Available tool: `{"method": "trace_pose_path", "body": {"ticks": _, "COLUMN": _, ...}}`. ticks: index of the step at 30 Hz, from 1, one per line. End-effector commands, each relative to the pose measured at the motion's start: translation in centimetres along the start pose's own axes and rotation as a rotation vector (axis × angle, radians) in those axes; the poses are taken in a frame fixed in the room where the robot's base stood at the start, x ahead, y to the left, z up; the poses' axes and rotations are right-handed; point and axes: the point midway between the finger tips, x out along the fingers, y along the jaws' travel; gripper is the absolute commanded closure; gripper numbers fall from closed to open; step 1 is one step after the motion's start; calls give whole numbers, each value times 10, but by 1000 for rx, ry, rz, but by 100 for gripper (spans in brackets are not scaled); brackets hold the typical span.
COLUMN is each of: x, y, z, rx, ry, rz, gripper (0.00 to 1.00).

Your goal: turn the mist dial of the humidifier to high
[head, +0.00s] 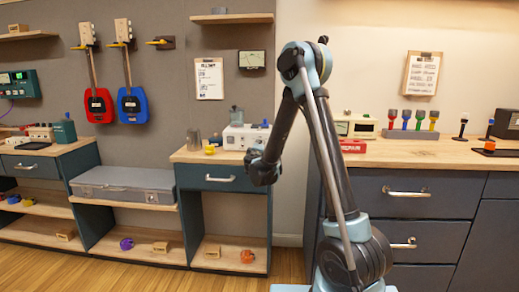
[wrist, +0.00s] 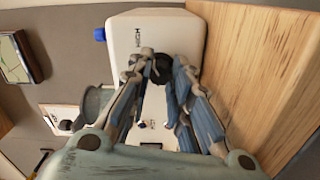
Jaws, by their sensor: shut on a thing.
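The white humidifier (head: 240,137) stands on the wooden top of the middle bench in the head view. In the wrist view its white body (wrist: 165,28) fills the top centre, with dark lettering on it that seems to read HIGH. A dark round dial (wrist: 161,68) sits on its face, just below and right of the lettering. My gripper (wrist: 158,72) is shut on the dial, with a fingertip on each side. The fingers hide much of the dial, and I cannot tell where its pointer stands. In the head view my gripper (head: 262,168) is at the bench's front edge.
The wooden top (wrist: 245,75) runs along the right there.

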Motion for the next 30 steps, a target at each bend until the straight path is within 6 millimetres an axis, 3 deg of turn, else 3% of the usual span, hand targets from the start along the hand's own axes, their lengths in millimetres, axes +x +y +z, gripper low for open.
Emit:
{"method": "trace_pose_path", "body": {"ticks": 12, "x": 0, "y": -1, "z": -2, "rx": 189, "ry": -2, "rz": -4, "gripper": 100}}
{"method": "trace_pose_path", "body": {"ticks": 29, "x": 1, "y": -1, "z": -3, "rx": 214, "ry": 0, "rz": -4, "gripper": 100}}
{"method": "trace_pose_path", "body": {"ticks": 30, "x": 1, "y": -1, "z": -3, "rx": 213, "ry": 0, "rz": -4, "gripper": 72}}
